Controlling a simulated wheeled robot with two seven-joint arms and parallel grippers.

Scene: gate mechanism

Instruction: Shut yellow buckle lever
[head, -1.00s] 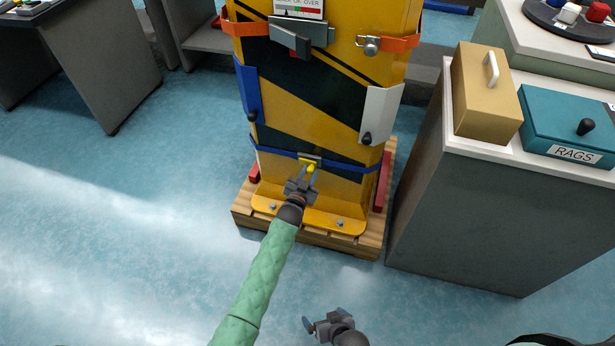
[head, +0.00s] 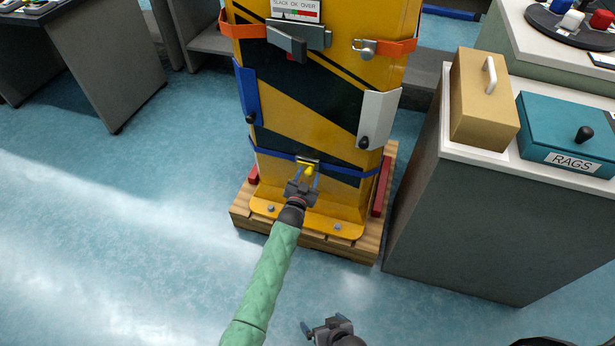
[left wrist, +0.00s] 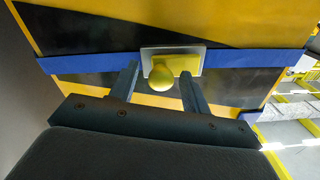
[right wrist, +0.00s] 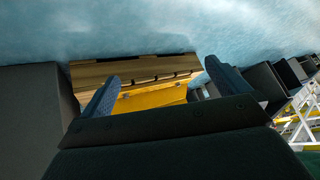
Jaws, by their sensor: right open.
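The yellow buckle lever (head: 309,170) sits on the blue strap (head: 345,170) low on the yellow and black gate column (head: 300,110). In the left wrist view the lever's rounded knob (left wrist: 161,77) points toward the camera from a pale buckle plate (left wrist: 195,53). My left gripper (head: 302,182) is at the lever. Its fingers (left wrist: 158,85) are apart, one on each side of the knob, with gaps visible. My right gripper (head: 322,326) is low in the head view, open and empty; its spread fingers also show in the right wrist view (right wrist: 160,85).
The column stands on a wooden pallet (head: 350,246). A grey cabinet (head: 480,220) stands at the right with a tan box (head: 483,105) and a teal RAGS box (head: 565,125). An orange strap (head: 395,48) crosses higher up. The floor at left is clear.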

